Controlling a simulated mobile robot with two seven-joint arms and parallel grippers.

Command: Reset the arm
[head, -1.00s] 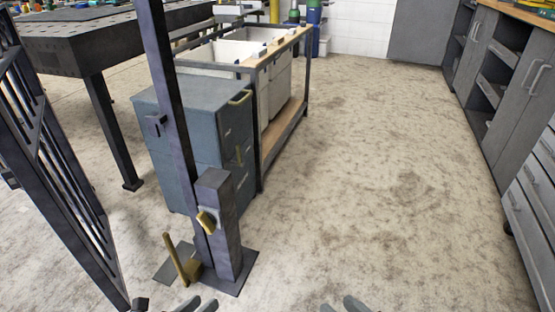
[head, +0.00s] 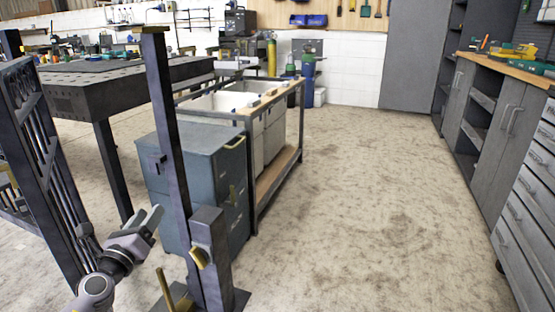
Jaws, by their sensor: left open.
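My left gripper (head: 150,222) shows at the lower left of the head view, with its fingers apart and nothing between them. It is raised in front of the dark barred gate (head: 45,150) and to the left of the dark gate post (head: 170,140). My right gripper is out of the picture. The post stands upright beside a short dark box column (head: 210,250) with a brass piece (head: 199,257) on its side. A brass lever (head: 165,289) stands low to the left of the post. The gate's lower end is cut off by the frame.
A blue-grey cabinet (head: 200,150) stands right behind the post. A rack with white bins (head: 238,102) is behind it. A dark work table (head: 110,90) stands at the back left. Drawers and counters (head: 525,200) line the right side. The floor (head: 370,220) between is clear.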

